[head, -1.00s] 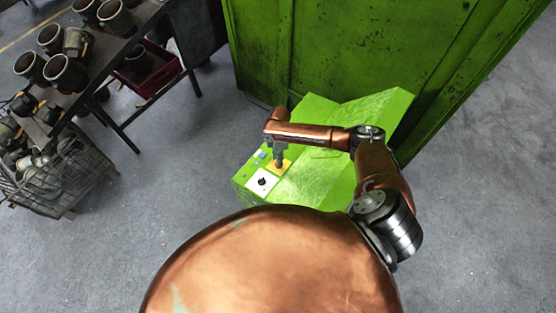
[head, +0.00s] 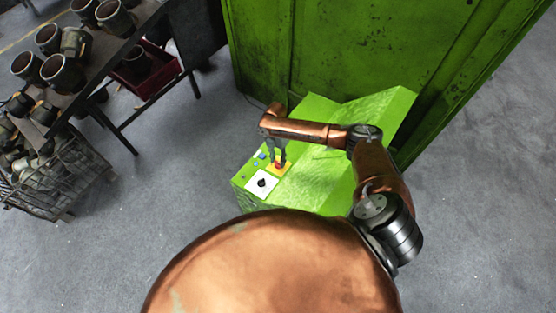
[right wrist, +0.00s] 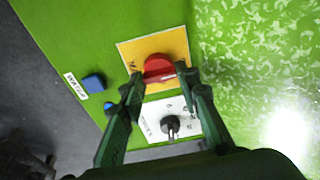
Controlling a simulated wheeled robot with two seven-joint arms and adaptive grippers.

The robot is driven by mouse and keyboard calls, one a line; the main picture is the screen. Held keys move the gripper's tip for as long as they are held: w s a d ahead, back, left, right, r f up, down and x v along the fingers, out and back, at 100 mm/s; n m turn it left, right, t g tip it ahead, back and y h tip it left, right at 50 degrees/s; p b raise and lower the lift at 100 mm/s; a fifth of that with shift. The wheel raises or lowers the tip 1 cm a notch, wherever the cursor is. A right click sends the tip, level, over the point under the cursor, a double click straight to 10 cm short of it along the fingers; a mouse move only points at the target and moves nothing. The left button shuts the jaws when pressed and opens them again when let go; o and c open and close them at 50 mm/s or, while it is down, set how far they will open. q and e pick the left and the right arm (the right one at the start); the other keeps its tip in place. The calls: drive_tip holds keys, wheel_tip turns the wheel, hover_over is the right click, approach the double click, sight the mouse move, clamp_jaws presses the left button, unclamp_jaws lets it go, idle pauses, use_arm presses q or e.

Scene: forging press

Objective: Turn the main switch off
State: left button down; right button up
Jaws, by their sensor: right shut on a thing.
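The main switch is a red knob (right wrist: 158,67) on a yellow plate (right wrist: 127,51) on the green control console. In the head view the knob (head: 278,166) shows small under my right gripper (head: 278,161). My right gripper (right wrist: 163,79) points down at the panel in the wrist view, one finger on each side of the red knob, and is shut on it. The knob's lower part and its exact contact with the fingertips are partly hidden. My left gripper is in neither current view.
A white plate with a black selector (right wrist: 170,124) sits beside the yellow plate, close to the fingers. Blue buttons (right wrist: 93,83) lie on the other side. The console (head: 325,185) stands before a green press wall (head: 340,50). A table with pots (head: 95,50) is far left.

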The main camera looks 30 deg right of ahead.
drive_tip(key=shift+w+d+r, duration=0.1)
drive_tip(key=shift+w, duration=0.05)
drive_tip(key=o, duration=1.2)
drive_tip(key=shift+c, duration=0.2)
drive_tip(key=v, duration=1.2)
